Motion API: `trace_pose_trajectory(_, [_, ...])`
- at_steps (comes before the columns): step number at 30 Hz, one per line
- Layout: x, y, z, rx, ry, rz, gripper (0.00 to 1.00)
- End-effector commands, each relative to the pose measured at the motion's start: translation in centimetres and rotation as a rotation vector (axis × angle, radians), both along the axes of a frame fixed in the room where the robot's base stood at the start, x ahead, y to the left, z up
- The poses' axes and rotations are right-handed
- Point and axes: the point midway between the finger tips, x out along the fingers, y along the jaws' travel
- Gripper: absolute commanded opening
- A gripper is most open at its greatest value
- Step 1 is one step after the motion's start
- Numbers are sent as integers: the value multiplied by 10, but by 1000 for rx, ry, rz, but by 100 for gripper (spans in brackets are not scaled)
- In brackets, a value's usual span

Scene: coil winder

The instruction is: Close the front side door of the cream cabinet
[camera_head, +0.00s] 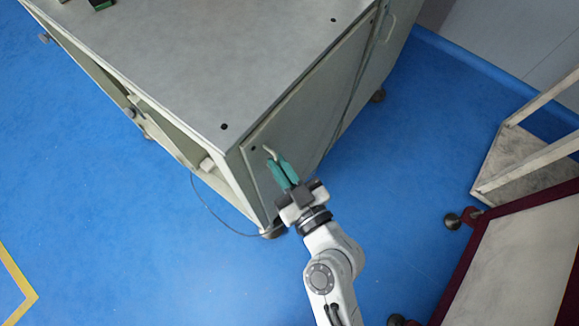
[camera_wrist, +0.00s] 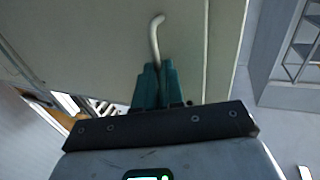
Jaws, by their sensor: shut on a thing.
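The cream cabinet (camera_head: 225,55) has a grey top and stands across the upper middle of the head view. Its side door (camera_head: 315,105) is the pale panel below the top's right edge; I cannot tell whether it sits fully flush. A bent cream handle (camera_head: 269,152) is on the door near the front corner. My gripper (camera_head: 283,174) has teal fingers shut on this handle. In the wrist view the handle (camera_wrist: 156,35) rises from between my fingers (camera_wrist: 153,85), with the door panel (camera_wrist: 90,45) behind. The fingers hide the handle's lower part.
The cabinet's left side has open compartments (camera_head: 180,140). A thin cable (camera_head: 222,222) loops on the blue floor below the corner. A dark red and grey frame (camera_head: 510,260) with posts stands at right. Blue floor (camera_head: 400,150) between them is clear.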

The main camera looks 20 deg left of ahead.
Motion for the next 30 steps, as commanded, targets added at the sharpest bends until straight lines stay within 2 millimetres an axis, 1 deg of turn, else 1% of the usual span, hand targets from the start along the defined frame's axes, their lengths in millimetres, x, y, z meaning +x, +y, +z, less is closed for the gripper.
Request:
trace_pose_trajectory(1, [-4,8,0,0,1,21,0])
trace_pose_trajectory(10, [-5,10,0,1,0,25,0])
trace_pose_trajectory(11, [-5,10,0,0,1,26,11])
trace_pose_trajectory(12, [-5,10,0,0,1,26,15])
trace_pose_trajectory(18, [-5,9,0,2,1,24,33])
trace_pose_trajectory(20, [-6,8,0,2,2,23,33])
trace_pose_trajectory(23, [-11,1,-2,3,3,23,33])
trace_pose_trajectory(30, [-34,-29,-4,0,2,21,33])
